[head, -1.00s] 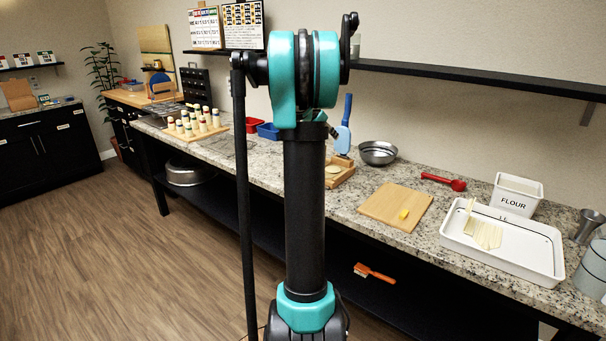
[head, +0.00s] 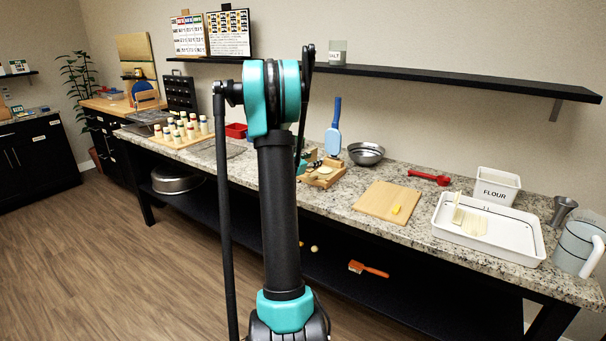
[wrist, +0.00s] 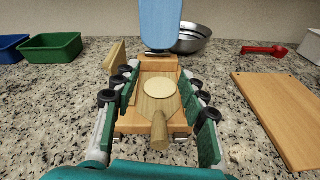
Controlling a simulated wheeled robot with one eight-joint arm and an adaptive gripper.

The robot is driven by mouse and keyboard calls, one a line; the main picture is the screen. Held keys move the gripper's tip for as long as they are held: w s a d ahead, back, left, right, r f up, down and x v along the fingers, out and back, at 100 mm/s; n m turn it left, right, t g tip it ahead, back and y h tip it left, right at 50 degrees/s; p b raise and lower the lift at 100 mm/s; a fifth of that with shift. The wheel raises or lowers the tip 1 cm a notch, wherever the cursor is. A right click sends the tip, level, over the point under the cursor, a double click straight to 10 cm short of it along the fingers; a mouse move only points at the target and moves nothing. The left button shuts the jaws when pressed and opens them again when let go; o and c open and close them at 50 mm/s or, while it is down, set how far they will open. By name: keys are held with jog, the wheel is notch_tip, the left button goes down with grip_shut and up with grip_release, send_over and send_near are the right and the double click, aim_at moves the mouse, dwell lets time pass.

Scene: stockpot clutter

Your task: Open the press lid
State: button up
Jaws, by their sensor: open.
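The wooden press (wrist: 159,65) sits on the granite counter and also shows in the head view (head: 325,175). A pale round disc (wrist: 158,89) lies on it, and a wooden handle (wrist: 159,132) points toward me. A blue paddle-shaped panel (wrist: 162,22), which looks like the lid, stands upright at the press's back; it also shows in the head view (head: 333,138). My gripper (wrist: 158,88) is open, its green fingers on either side of the press and handle. I cannot tell whether they touch it. In the head view my arm partly hides the gripper.
A metal bowl (head: 366,153) stands right behind the press. A cutting board (head: 378,206) with a yellow piece, a red scoop (head: 428,177) and a white tray (head: 440,232) lie to the right. Blue (wrist: 12,47) and green (wrist: 50,48) bins stand left. A dark shelf (head: 450,80) runs above.

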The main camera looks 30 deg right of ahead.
jog(key=f, duration=0.1)
jog(key=f+h, duration=0.1)
jog(key=f, duration=0.1)
jog(key=shift+s+a+f+t+h, duration=0.1)
jog(key=shift+a+t+h, duration=0.2)
jog(key=shift+a, duration=0.05)
jog(key=shift+s+a+f, duration=0.1)
jog(key=shift+a+f, duration=0.05)
jog(key=shift+a, duration=0.1)
jog(key=shift+v, duration=2.2)
jog(key=shift+s+a, duration=0.15)
jog(key=shift+a, duration=0.1)
jog(key=s+a+f+m+y, duration=0.3)
jog(key=s+a+m+y, duration=0.2)
jog(key=s+a, duration=0.4)
jog(key=s+a+f+m+g+y, duration=0.1)
jog(key=s+a+f+m+y, duration=0.3)
jog(key=a, duration=1.4)
jog(key=s+a+f+m+g+y, duration=0.1)
jog(key=s+a+f+m+y, duration=0.2)
jog(key=s+a+m+y, duration=0.4)
jog(key=s+a+m, duration=0.4)
jog(key=s+a, duration=0.2)
jog(key=s, duration=0.1)
jog(key=shift+s+a+f+y, duration=0.15)
jog(key=shift+a+f+y, duration=0.15)
jog(key=shift+a, duration=0.05)
